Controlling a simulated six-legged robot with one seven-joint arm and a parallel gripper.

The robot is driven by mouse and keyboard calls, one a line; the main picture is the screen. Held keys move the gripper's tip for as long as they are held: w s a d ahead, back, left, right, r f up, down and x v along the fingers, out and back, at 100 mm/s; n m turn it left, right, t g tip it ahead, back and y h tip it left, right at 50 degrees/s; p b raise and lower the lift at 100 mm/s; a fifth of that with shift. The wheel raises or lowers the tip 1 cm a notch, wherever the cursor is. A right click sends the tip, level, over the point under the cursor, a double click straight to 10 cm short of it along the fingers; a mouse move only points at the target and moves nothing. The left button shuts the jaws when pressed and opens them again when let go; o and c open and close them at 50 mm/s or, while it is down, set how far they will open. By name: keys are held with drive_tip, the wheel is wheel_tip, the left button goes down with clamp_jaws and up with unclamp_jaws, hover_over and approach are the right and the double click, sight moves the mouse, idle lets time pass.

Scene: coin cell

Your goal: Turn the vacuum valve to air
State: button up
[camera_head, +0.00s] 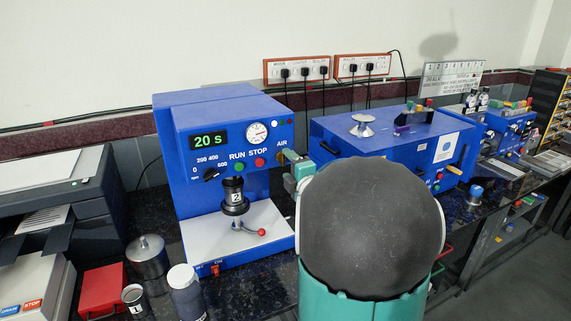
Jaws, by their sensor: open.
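The vacuum mixer is a blue machine (210,115) with a green "20 s" display, a round gauge (257,133), and RUN and STOP buttons. The word AIR is printed at the upper right of its front. The vacuum valve (280,158) shows only as a small brownish part just below that word, and its handle direction cannot be made out. My gripper (288,157) is at the valve, at the right edge of the machine's front. It is open, small in view and partly hidden by my own arm. Whether its fingers touch the valve cannot be told.
A black cup (234,191) hangs above the machine's white base, near a red-knobbed lever (261,232). A second blue box (385,140) stands to the right. A steel pot (147,256), a red box (102,290) and jars stand in front left. My arm blocks the middle right.

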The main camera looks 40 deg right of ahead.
drive_tip(key=v, duration=1.1)
drive_tip(key=shift+w+a+r, duration=0.1)
drive_tip(key=shift+w+a, duration=0.05)
drive_tip(key=a+f+m+g, duration=0.1)
drive_tip(key=a+m+g, duration=0.5)
drive_tip(key=a+m, duration=0.65)
drive_tip(key=s+a+f+m+g+y, duration=0.1)
drive_tip(key=s+a+g+y, duration=0.1)
drive_tip(key=s+a, duration=0.3)
drive_tip(key=s+a+f+m+g+y, duration=0.1)
drive_tip(key=s+a, duration=0.5)
drive_tip(key=a, duration=0.8)
drive_tip(key=f+g+y, duration=0.1)
drive_tip(key=g+y, duration=0.1)
drive_tip(key=shift+a+f+g, duration=0.2)
drive_tip(key=shift+g, duration=0.2)
